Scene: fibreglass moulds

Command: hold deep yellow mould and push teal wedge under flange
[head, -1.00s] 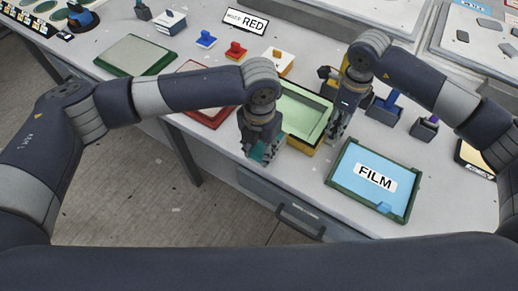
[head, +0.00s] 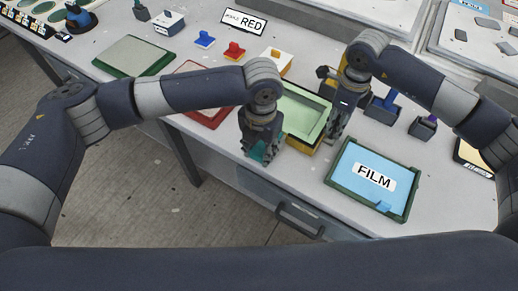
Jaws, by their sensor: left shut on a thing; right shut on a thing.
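The deep yellow mould (head: 301,147) stands near the table's front edge, with a pale green part (head: 306,104) in it whose rim shows above the yellow wall. My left gripper (head: 257,158) is at the mould's left front corner, shut on the teal wedge (head: 264,151). Only a little of the wedge shows between the fingers, and its tip is hidden, so I cannot tell whether it is under the flange. My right gripper (head: 333,138) points down at the mould's right side, shut on its wall. The contact is mostly hidden by the fingers.
A green-framed FILM tray (head: 344,187) lies right of the mould. A red frame (head: 213,121) lies behind my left forearm. Blue (head: 382,109) and purple-handled (head: 423,127) tools stand in grey holders at right. A green-edged board (head: 133,55) lies at left.

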